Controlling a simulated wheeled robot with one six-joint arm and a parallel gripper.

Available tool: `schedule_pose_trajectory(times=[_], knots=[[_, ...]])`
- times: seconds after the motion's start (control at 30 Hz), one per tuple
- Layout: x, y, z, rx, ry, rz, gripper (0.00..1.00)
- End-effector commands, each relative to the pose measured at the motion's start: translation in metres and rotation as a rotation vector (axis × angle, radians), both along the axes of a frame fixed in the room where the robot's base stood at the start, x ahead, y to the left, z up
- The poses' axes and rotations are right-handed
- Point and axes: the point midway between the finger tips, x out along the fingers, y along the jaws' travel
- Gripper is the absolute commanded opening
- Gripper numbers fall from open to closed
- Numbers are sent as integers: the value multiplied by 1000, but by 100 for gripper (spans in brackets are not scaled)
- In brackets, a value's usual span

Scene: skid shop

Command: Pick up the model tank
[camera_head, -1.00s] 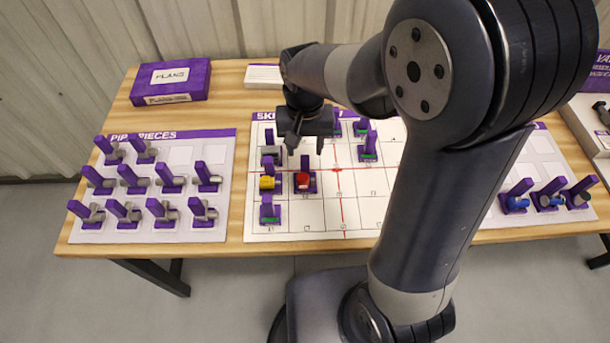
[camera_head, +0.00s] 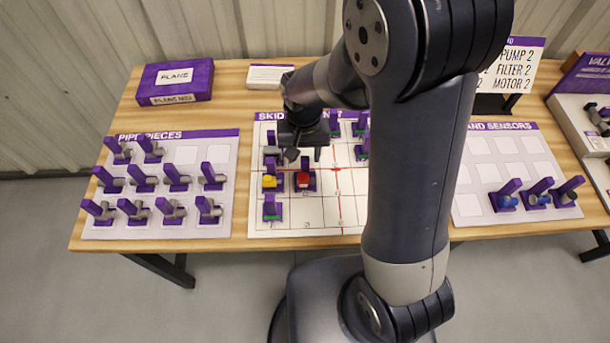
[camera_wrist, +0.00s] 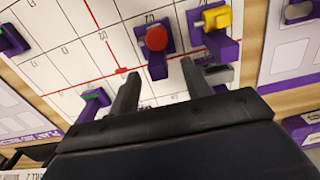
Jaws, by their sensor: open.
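My gripper (camera_head: 304,155) is open and empty, its fingers pointing down above the white skid board (camera_head: 322,218). A model with a red round top and a purple upright (camera_head: 303,179) stands just in front of the fingers; it also shows in the wrist view (camera_wrist: 156,38), beyond and between the fingertips (camera_wrist: 160,72). Left of it is a yellow model (camera_head: 269,181), seen too in the wrist view (camera_wrist: 216,17). A grey model (camera_wrist: 213,74) stands beside one finger in the wrist view. No label shows which model is the tank.
Blue-ended models (camera_head: 506,198) stand on the right board. A purple box (camera_head: 175,82) lies at the back left. My arm hides the skid board's right side.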

Motion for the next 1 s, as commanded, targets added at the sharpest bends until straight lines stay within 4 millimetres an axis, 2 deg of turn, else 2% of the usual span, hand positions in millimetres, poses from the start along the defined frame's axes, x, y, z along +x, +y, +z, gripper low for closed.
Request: schedule_pose_trajectory(times=[0.3,0.63,1.0], knots=[[2,-4,-37,-1,3,0,45],[3,-4,-43,0,0,0,45],[3,-4,-43,0,0,0,16]])
